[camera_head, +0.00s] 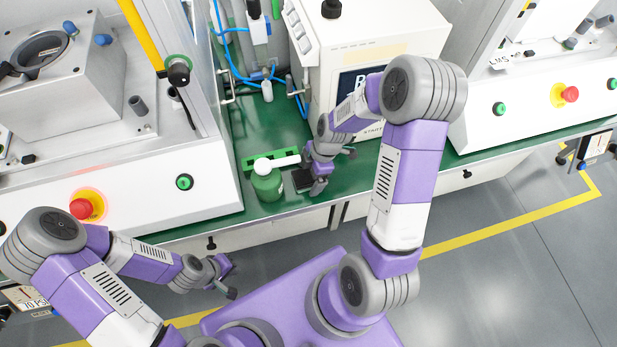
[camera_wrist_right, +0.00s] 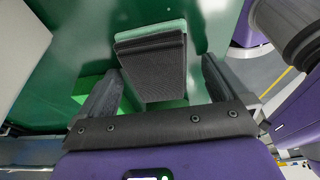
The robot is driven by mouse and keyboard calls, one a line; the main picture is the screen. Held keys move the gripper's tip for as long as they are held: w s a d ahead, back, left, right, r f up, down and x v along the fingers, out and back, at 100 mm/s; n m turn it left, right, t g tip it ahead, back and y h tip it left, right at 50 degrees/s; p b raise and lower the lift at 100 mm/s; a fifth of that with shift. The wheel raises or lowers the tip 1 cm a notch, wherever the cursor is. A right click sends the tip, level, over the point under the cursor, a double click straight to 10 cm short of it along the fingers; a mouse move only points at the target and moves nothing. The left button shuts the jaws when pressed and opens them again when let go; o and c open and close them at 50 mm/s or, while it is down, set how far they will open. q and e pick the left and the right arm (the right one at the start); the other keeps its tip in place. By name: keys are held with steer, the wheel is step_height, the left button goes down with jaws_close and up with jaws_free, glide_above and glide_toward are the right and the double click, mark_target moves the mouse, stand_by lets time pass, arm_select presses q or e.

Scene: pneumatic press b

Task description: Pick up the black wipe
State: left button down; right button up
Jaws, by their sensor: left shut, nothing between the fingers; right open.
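The black wipe (camera_head: 301,181) lies on the green bench top near its front edge, partly covered by my right gripper (camera_head: 317,184) in the head view. In the right wrist view the black wipe (camera_wrist_right: 158,66) is a dark textured pad on top of a light green pad (camera_wrist_right: 150,30). My right gripper (camera_wrist_right: 160,82) is open, with one finger on each side of the wipe's near part; a gap shows at each side. I cannot tell how high the fingers are above the bench. My left gripper (camera_head: 229,278) is shut and empty, low in front of the bench.
A green bottle with a white top (camera_head: 267,186) stands just left of the wipe. A white machine with a screen (camera_head: 352,82) stands behind. A white cabinet with a red button (camera_head: 82,208) is at left. The green bench top (camera_head: 258,125) has some free room behind the bottle.

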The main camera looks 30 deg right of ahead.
steer(key=c, duration=1.1)
